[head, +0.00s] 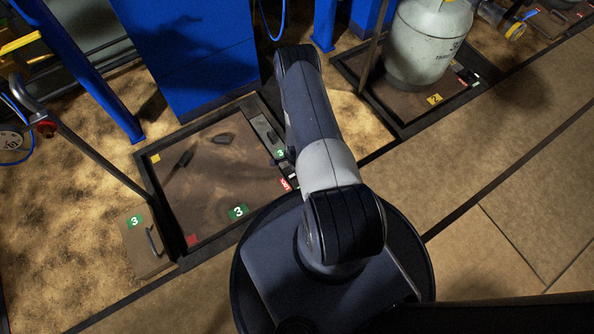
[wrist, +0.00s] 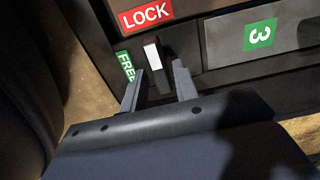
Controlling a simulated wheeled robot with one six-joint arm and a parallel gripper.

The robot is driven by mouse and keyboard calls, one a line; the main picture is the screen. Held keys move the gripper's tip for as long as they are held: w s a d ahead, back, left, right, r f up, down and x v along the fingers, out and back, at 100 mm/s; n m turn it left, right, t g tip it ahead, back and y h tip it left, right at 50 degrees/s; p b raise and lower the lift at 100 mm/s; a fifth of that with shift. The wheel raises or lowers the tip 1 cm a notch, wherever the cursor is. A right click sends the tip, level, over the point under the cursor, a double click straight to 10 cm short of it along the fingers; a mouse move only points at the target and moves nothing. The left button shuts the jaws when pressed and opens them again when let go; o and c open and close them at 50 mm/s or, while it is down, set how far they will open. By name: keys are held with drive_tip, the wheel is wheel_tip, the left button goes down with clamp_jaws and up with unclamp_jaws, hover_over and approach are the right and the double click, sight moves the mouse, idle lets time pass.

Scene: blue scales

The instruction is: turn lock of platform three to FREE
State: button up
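Platform three (head: 205,150) is a brown plate in a dark frame with green "3" labels, left of my arm in the head view. Its lock sits on the right side, by the red LOCK label (head: 285,185). In the wrist view the LOCK label (wrist: 146,15) is above and the green FREE label (wrist: 125,66) is to the left. The dark lock lever (wrist: 166,62) with a white mark stands near both labels, white mark just below LOCK. My gripper (wrist: 158,69) is open, fingertips around the lever's near end; contact cannot be told. The head view hides the gripper.
A second platform (head: 405,105) with a gas cylinder (head: 428,40) stands at upper right. A blue cabinet (head: 195,50) and blue posts rise behind platform three. A brown box (head: 145,245) with a handle and a slanted rod are at left. Floor at right is clear.

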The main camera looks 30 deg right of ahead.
clamp_jaws()
drive_tip(key=shift+n+b, duration=0.3)
drive_tip(key=shift+f+n+b, duration=0.15)
drive_tip(key=shift+n+b, duration=0.55)
drive_tip(key=shift+n, duration=0.2)
drive_tip(key=n+b, duration=0.2)
drive_tip(key=n, duration=0.2)
drive_tip(key=shift+b, duration=0.3)
drive_tip(key=n+b, duration=0.2)
drive_tip(key=n, duration=0.3)
drive_tip(key=shift+n, duration=0.4)
drive_tip(key=n+b, duration=0.2)
drive_tip(key=n, duration=0.3)
drive_tip(key=shift+n, duration=0.4)
